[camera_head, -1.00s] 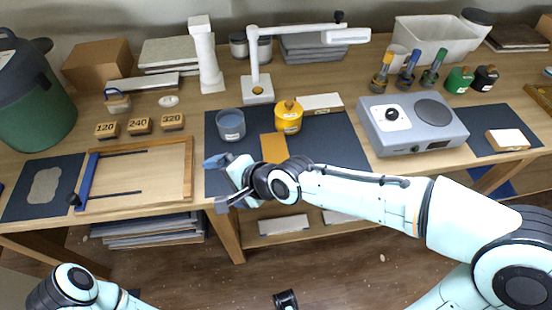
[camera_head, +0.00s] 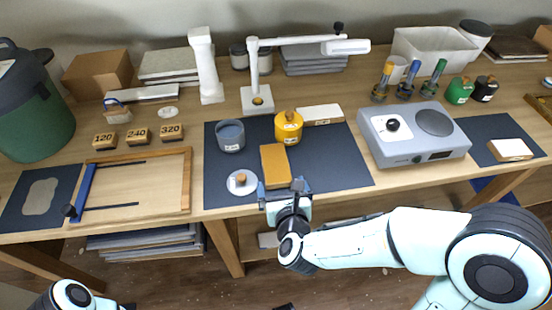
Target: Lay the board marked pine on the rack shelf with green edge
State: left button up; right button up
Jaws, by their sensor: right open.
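No board with a readable pine mark and no green-edged rack shelf shows in the head view. An orange-tan rectangular block (camera_head: 275,164) lies on the dark mat (camera_head: 345,172) at the table's front; I cannot read any mark on it. My right gripper (camera_head: 284,189) is open at the block's near end, its fingers apart on either side of that end. I cannot tell whether they touch it. Flat sheets or boards (camera_head: 150,240) are stacked below the table at left, partly hidden by the tabletop. My left gripper is out of the picture; only part of my left arm shows at bottom left.
A white disc with a wooden knob (camera_head: 241,182) lies just left of the block. A grey cup (camera_head: 230,135) and a yellow pot (camera_head: 288,127) stand behind it. A grey hotplate device (camera_head: 414,136) is at right, a wooden frame tray (camera_head: 187,180) at left.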

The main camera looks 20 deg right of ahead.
aim_at(276, 165)
jog(key=x, duration=0.4)
jog(key=shift+w+d+f+b, duration=0.1)
jog(key=shift+w+f+b, duration=0.05)
jog(key=shift+w+b, duration=0.2)
jog(key=shift+p+x, duration=0.35)
jog(key=shift+x, duration=2.55)
jog(key=c, duration=1)
jog(key=shift+r, duration=0.2)
jog(key=shift+c, duration=0.3)
